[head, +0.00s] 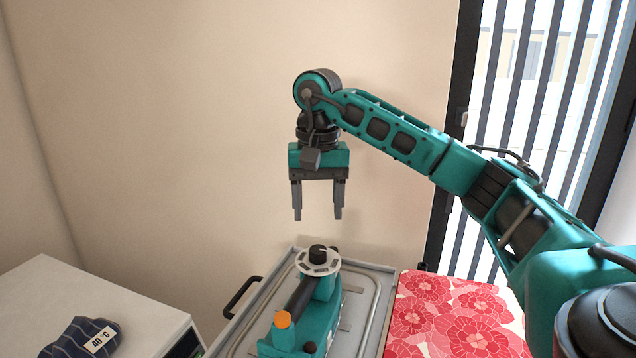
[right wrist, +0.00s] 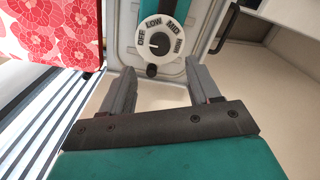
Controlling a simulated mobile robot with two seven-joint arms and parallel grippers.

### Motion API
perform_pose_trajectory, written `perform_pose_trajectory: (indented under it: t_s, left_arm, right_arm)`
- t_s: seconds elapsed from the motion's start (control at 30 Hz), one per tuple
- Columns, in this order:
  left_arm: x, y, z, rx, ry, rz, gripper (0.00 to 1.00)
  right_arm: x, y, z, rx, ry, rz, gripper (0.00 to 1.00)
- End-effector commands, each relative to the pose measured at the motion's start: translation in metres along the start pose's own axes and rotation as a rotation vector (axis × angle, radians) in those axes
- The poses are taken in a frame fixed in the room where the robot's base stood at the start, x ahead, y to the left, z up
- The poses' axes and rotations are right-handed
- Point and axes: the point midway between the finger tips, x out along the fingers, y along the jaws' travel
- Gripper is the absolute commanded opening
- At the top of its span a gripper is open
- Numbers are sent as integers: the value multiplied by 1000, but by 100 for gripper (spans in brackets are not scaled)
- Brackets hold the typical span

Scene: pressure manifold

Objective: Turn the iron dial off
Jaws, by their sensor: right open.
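The teal iron (head: 318,308) stands on a grey metal tray at the bottom middle of the head view. Its dial, a black knob (head: 318,253) on a pale round plate, is at the iron's far end. In the right wrist view the dial (right wrist: 160,43) shows OFF, LOW, MID and a fourth label; a small pale mark lies on the knob's left side, but its exact setting is hard to tell. My right gripper (head: 318,216) points down above the dial, open and empty, apart from it. Its fingers (right wrist: 160,72) also show in the right wrist view. My left gripper is out of view.
The tray (head: 372,322) has a dark handle (head: 243,298) at left. A red floral cloth (head: 450,315) lies to its right. A white cabinet (head: 100,290) with a folded dark cloth (head: 82,338) labelled 40 °C stands at left. A barred window (head: 545,80) is behind my right arm.

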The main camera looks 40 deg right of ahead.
Motion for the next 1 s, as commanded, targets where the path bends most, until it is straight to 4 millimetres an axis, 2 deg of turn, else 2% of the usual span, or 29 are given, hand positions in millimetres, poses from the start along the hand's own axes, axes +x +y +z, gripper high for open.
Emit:
perform_pose_trajectory:
  t_s: [0.13,0.33,0.6,1.0]
  left_arm:
    - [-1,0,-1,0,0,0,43]
    - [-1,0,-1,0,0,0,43]
    - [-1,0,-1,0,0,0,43]
    - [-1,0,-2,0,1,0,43]
  right_arm:
    - [-26,0,-1,1,4,-3,61]
    - [-41,0,-1,1,2,0,61]
    - [-49,0,0,1,0,0,61]
    - [-48,0,0,1,-1,1,61]
